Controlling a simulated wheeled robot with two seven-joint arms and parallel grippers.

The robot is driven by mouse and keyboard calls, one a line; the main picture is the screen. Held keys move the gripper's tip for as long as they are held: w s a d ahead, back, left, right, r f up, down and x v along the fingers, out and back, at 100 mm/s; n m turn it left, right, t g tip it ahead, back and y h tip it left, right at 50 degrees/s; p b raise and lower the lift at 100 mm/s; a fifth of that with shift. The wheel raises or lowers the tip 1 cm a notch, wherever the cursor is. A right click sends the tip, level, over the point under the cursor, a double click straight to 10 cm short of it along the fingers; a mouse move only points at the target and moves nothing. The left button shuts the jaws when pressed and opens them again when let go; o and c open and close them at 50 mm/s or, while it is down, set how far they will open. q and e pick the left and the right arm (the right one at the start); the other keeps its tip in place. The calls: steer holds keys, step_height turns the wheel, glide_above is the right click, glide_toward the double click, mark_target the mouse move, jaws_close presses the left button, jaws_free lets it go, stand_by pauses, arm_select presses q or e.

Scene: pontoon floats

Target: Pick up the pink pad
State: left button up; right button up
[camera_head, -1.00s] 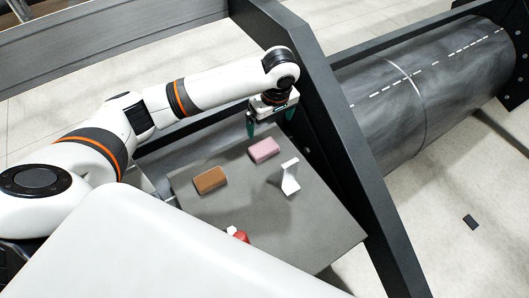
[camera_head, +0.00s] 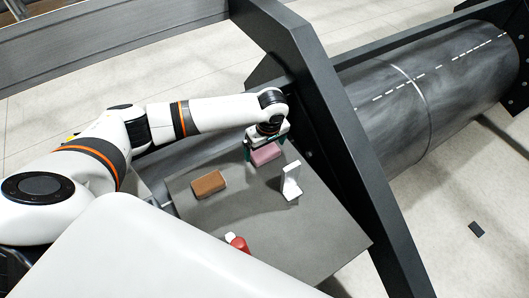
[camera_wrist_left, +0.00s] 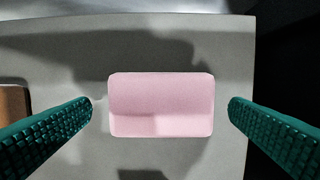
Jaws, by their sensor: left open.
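The pink pad (camera_head: 266,154) lies flat near the far edge of the grey table (camera_head: 240,215). My left gripper (camera_head: 266,150) is over it, partly covering it in the head view. In the left wrist view the pink pad (camera_wrist_left: 161,105) sits between the two green fingers of the left gripper (camera_wrist_left: 160,112). The fingers are open, with a gap on each side of the pad. My right gripper is not in view.
A brown pad (camera_head: 209,184) lies left of the pink one. A white angled stand (camera_head: 291,183) is to its right. A red and white object (camera_head: 238,243) is near the front. A dark frame beam (camera_head: 340,150) runs along the table's right side.

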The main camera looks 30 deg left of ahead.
arm_select(q)
step_height(320, 180, down, 2)
steer(key=shift+w+a, duration=0.1)
steer(key=shift+w, duration=0.05)
steer(key=shift+c, duration=0.2)
steer(key=c, duration=0.8)
steer(key=shift+c, duration=0.3)
steer(key=shift+r, duration=0.2)
